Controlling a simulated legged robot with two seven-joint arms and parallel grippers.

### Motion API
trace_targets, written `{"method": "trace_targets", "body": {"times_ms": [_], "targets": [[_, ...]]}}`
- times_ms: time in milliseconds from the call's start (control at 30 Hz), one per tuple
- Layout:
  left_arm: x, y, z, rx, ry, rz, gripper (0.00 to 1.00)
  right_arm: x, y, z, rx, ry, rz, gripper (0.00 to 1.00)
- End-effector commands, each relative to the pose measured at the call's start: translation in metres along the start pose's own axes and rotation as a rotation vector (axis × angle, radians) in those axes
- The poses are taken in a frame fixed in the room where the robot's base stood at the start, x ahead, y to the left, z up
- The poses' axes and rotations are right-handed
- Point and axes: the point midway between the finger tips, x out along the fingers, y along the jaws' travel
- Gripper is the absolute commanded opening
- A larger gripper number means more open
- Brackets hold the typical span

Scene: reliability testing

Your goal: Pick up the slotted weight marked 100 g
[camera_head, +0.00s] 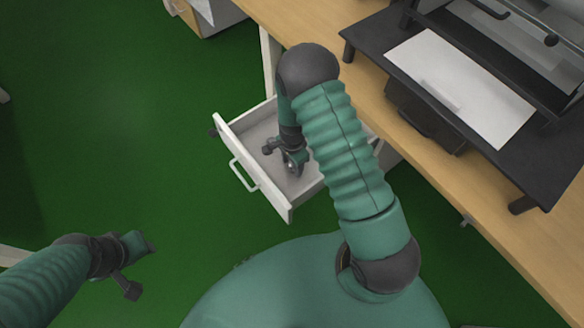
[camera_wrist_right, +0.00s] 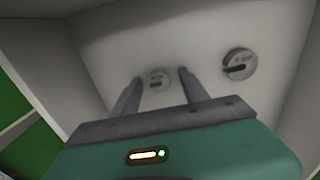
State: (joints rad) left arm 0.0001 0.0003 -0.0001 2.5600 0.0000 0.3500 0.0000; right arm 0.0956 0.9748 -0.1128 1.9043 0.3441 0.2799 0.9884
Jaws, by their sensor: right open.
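Two round, grey slotted weights lie on the drawer floor in the right wrist view. A smaller-looking weight (camera_wrist_right: 158,80) shows between my right fingertips, and a larger-looking weight (camera_wrist_right: 239,64) lies to the right of them, its dark slot visible. Their markings are too small to read. My right gripper (camera_wrist_right: 160,76) is open and empty, pointing down at the floor; I cannot tell how far above it is. In the head view, my right gripper (camera_head: 290,162) reaches inside the open drawer. My left gripper (camera_head: 138,264) is over the green floor at lower left, far from the drawer; its jaw state is unclear.
The white drawer (camera_head: 252,163) is pulled out from under the wooden desk (camera_head: 376,50); its walls surround my right gripper. A black stand (camera_head: 500,140) with a white sheet (camera_head: 455,85) is on the desk. The green floor (camera_head: 110,130) left of the drawer is clear.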

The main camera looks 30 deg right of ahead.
Motion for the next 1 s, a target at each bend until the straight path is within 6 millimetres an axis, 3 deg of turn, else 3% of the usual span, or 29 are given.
{"method": "trace_targets", "body": {"times_ms": [67,467,800,1000], "targets": [[-0.001,0.0,0.0,0.0,0.0,0.0,0.36,-0.001,0.0,0.0,0.0,0.0,0.0,0.51],[-0.001,0.0,0.0,0.0,0.0,0.0,0.36,-0.001,0.0,0.0,0.0,0.0,0.0,0.0],[-0.002,0.0,-0.001,0.0,0.0,0.0,0.36,-0.005,0.0,0.0,0.0,0.0,-0.001,0.0],[-0.018,0.0,-0.004,0.0,0.0,0.0,0.36,-0.047,-0.001,0.0,-0.001,0.001,-0.004,0.0]]}}
